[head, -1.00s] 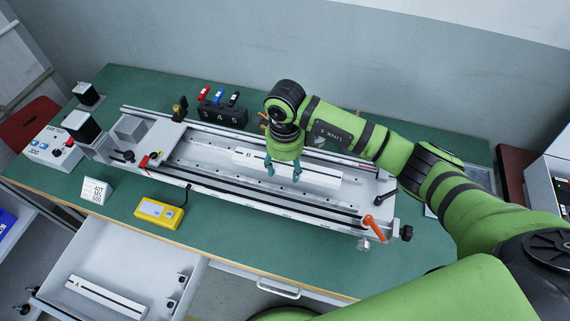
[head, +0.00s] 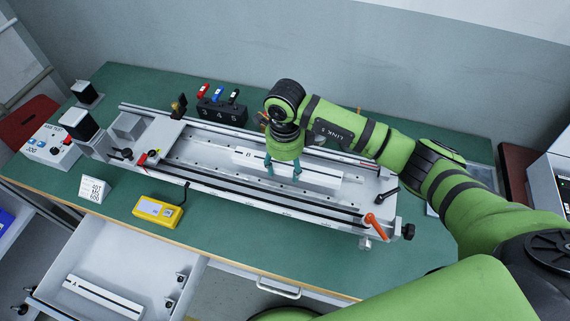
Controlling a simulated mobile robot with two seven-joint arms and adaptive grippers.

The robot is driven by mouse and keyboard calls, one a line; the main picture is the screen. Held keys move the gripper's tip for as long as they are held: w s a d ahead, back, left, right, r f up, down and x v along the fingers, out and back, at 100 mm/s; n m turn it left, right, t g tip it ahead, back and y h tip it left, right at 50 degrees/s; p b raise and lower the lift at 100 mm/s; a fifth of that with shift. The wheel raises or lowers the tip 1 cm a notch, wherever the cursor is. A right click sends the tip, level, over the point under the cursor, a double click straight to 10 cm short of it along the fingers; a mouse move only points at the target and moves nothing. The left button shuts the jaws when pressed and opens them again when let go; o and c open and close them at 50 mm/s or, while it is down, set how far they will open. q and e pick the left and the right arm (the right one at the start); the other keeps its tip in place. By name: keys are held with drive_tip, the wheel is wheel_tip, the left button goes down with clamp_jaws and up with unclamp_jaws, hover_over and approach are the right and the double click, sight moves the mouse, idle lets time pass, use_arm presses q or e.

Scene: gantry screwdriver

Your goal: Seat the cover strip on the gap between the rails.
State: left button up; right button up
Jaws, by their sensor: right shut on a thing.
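A white cover strip marked B (head: 322,176) lies lengthwise between the rails of the gantry (head: 215,185). My right gripper (head: 283,174) points down over the strip and is shut on it near its middle. The arm and gripper hide part of the strip, and I cannot tell whether it is fully down on the gap. A second white strip marked A (head: 102,296) lies in the open drawer. My left gripper is not in view.
A block with numbered tools (head: 222,112) stands behind the gantry. An orange lever (head: 374,222) sits at its right end. A yellow meter (head: 158,211), a sign card (head: 94,189) and a jog box (head: 50,147) are on the green bench (head: 330,265). The drawer (head: 140,250) is open.

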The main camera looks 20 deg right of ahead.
sight(285, 167)
drive_tip(key=shift+f+b, duration=0.9)
drive_tip(key=shift+f, duration=0.1)
drive_tip(key=o, duration=1.4)
drive_tip(key=shift+c, duration=0.2)
wheel_tip(285, 167, up, 12)
